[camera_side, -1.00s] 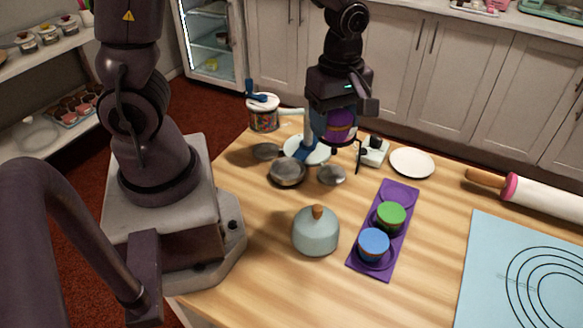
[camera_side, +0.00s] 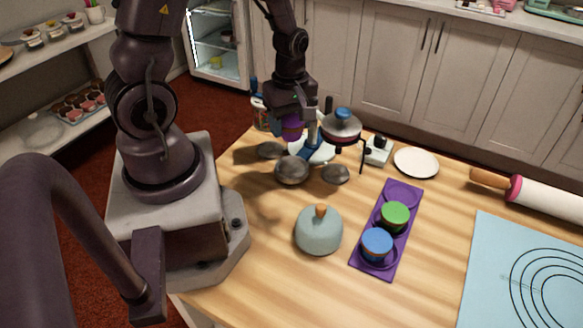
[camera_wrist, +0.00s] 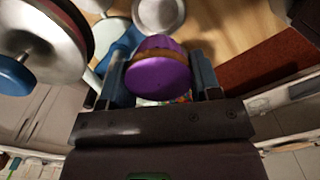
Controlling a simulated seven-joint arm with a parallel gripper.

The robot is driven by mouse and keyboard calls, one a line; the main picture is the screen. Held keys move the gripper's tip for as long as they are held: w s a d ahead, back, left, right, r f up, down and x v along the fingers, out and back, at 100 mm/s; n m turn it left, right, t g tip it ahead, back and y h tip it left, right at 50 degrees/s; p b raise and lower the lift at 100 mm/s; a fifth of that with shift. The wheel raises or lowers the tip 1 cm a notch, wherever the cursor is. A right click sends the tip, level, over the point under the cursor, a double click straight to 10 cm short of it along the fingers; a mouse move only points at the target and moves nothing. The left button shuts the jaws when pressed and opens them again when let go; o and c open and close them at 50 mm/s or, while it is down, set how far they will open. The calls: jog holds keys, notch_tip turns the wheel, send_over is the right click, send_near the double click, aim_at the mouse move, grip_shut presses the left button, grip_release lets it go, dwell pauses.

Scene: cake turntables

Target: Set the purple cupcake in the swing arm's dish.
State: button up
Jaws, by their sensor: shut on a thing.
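My gripper (camera_side: 292,124) is shut on the purple cupcake (camera_side: 290,130) and holds it in the air above the back left of the table. The wrist view shows the cupcake's purple top (camera_wrist: 158,77) between both fingers. A raised round grey dish (camera_side: 341,131) with a dark red rim and a blue knob is just right of my gripper. It shows large at the upper left of the wrist view (camera_wrist: 52,28), apart from the cupcake. I take it for the swing arm's dish. Its arm and support are mostly hidden. A blue stand (camera_side: 312,152) is below.
Grey dishes (camera_side: 292,170) (camera_side: 336,174) sit low around the stand. A grey-green dome (camera_side: 319,235) stands in front. A purple tray (camera_side: 401,245) holds a green cupcake (camera_side: 395,214) and a blue cupcake (camera_side: 377,243). A white plate (camera_side: 416,162) lies right. A canister (camera_side: 260,112) is behind my gripper.

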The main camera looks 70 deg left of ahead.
aim_at(291, 167)
notch_tip(291, 167, down, 9)
jog(key=shift+f, duration=0.1)
dwell(0.4)
jog(key=shift+f, duration=0.1)
jog(key=o, duration=0.9)
